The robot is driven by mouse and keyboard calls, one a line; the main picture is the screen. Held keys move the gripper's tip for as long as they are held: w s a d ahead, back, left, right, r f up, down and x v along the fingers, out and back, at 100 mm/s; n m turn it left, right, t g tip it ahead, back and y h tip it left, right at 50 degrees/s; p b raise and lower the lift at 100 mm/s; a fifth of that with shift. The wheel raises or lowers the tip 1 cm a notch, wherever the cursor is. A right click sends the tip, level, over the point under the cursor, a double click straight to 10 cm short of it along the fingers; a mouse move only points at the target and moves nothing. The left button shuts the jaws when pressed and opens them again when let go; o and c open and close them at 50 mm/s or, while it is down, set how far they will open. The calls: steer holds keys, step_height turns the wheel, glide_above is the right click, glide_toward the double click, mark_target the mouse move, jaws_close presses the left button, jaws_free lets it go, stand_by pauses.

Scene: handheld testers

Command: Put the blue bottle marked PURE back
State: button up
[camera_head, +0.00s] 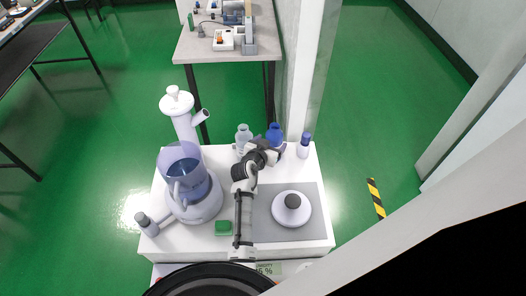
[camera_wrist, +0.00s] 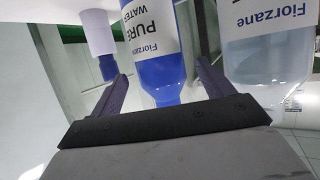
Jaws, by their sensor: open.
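The blue bottle (camera_head: 274,132) stands at the back edge of the white cart top, just beyond my gripper (camera_head: 268,151). In the wrist view, where things appear upside down, the blue bottle (camera_wrist: 158,78) has a white label reading "Fiorzane PURE WATER". It lies between the two open fingers of my gripper (camera_wrist: 162,75), with a gap on each side. I cannot tell how deep it sits between them. Its lower part is partly hidden by my gripper in the head view.
A clear Fiorzane bottle (camera_head: 243,136) stands left of the blue one, close to a finger in the wrist view (camera_wrist: 262,55). A white bottle with a blue cap (camera_head: 304,146) stands right.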

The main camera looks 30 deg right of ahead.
steer(key=v, duration=0.7)
steer(key=shift+s+a+r+b, duration=0.2)
steer(key=shift+a+b, duration=0.1)
steer(key=shift+b, duration=0.1)
